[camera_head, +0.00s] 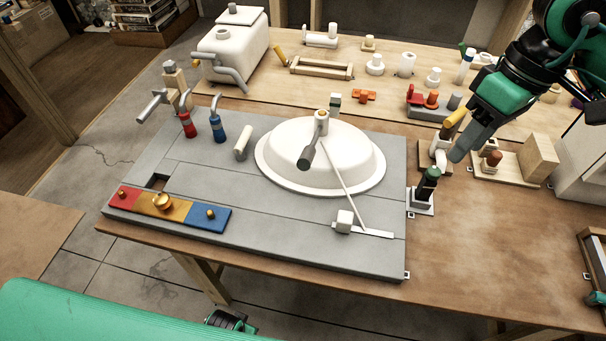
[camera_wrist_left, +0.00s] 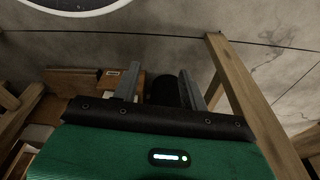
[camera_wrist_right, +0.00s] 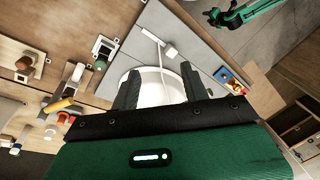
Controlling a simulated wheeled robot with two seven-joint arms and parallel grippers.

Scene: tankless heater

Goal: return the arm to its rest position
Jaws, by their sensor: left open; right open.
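My right gripper (camera_head: 472,142) hangs from the upper right in the head view, above the right part of the bench beside the grey board. Its two dark fingers stand apart with nothing between them in the right wrist view (camera_wrist_right: 160,88); the white basin shows beyond them. My left gripper (camera_wrist_left: 160,88) shows in the left wrist view, its fingers apart and empty, with the grey floor and a wooden post beyond.
A grey board (camera_head: 290,238) with a white basin (camera_head: 340,150), red and blue pipe fittings and a coloured strip (camera_head: 170,205) lies on the wooden bench. Small fittings and blocks stand near my right gripper. A white tank (camera_head: 232,50) stands at the back left.

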